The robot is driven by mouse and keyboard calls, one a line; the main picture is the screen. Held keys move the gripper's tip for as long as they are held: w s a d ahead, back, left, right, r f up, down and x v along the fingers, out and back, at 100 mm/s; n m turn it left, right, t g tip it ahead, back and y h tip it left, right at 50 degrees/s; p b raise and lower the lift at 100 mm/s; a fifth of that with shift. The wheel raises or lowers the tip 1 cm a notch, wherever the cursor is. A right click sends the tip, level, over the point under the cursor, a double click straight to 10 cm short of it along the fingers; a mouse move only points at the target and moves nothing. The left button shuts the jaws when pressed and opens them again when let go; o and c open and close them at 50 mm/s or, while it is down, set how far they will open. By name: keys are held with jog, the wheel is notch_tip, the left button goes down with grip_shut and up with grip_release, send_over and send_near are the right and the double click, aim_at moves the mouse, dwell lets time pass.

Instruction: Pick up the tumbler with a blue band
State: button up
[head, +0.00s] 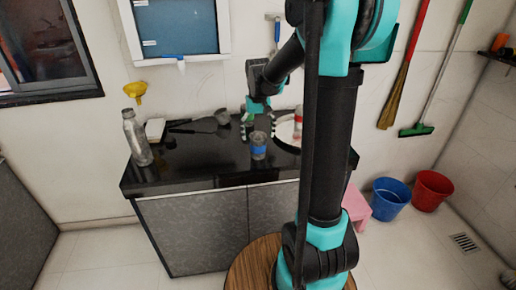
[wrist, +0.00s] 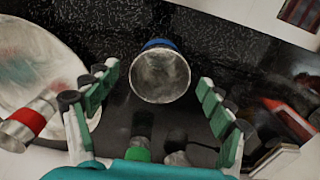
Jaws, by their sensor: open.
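The tumbler with a blue band (head: 258,152) stands on the black counter (head: 190,172) near its front edge. In the wrist view the tumbler (wrist: 160,75) shows its round metal mouth, with the blue band behind the upper rim. My gripper (head: 259,130) is just behind the tumbler in the head view. In the wrist view my gripper (wrist: 157,78) is open, one finger on each side of the tumbler. Dark gaps show between the fingers and the tumbler, and nothing is held.
A tumbler with a red band (wrist: 30,120) is at the white plate (wrist: 35,65). A green-banded item (wrist: 138,150) lies low between the fingers. A dark pan (head: 205,124) lies behind.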

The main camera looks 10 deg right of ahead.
jog(key=shift+f, duration=0.8)
jog(key=c, duration=1.6)
jog(key=shift+r, duration=0.1)
